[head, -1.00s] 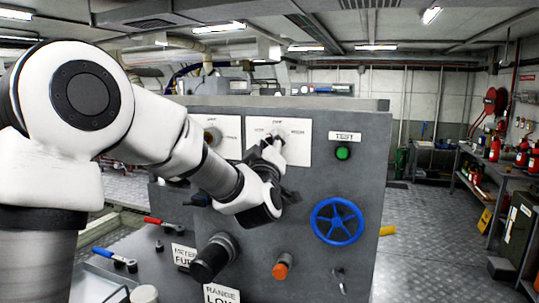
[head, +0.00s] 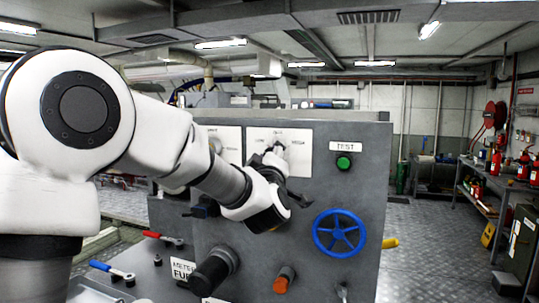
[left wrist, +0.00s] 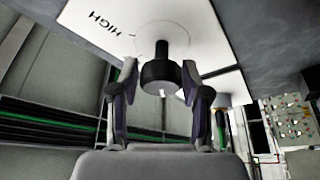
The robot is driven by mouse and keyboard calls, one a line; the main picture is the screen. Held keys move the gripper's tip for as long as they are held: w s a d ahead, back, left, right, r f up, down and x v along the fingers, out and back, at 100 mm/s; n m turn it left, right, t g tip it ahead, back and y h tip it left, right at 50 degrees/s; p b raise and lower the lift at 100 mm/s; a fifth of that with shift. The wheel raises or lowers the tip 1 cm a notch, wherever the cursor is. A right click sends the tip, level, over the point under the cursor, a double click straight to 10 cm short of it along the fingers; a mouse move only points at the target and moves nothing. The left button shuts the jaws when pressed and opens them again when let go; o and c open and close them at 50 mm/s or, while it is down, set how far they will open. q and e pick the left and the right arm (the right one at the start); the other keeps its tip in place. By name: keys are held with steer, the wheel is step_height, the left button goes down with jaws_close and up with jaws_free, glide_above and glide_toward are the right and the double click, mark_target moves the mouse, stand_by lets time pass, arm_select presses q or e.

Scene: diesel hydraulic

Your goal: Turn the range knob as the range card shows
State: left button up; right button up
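The range knob (left wrist: 160,72) is a black round knob on a white plate, with a small white mark on its edge. My left gripper (left wrist: 155,80) is open, with one finger on each side of the knob. The right-hand finger looks close to it; contact is unclear. In the head view my left gripper (head: 270,160) is at the right-hand white plate (head: 298,145) and largely hides the knob. Only the top edge of the range card (head: 214,300) shows. My right gripper is out of view.
The grey panel carries a green TEST button (head: 344,162), a blue handwheel (head: 339,233), a black cylindrical knob (head: 213,270) and an orange-tipped knob (head: 282,280). Floor is clear right of the panel.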

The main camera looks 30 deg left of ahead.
arm_select(q)
steer(key=shift+w+f, duration=0.15)
steer(key=shift+w, duration=0.05)
steer(key=v, duration=0.7)
steer(key=shift+s+d, duration=0.2)
steer(key=shift+s, duration=0.05)
steer(key=shift+w+a, duration=0.1)
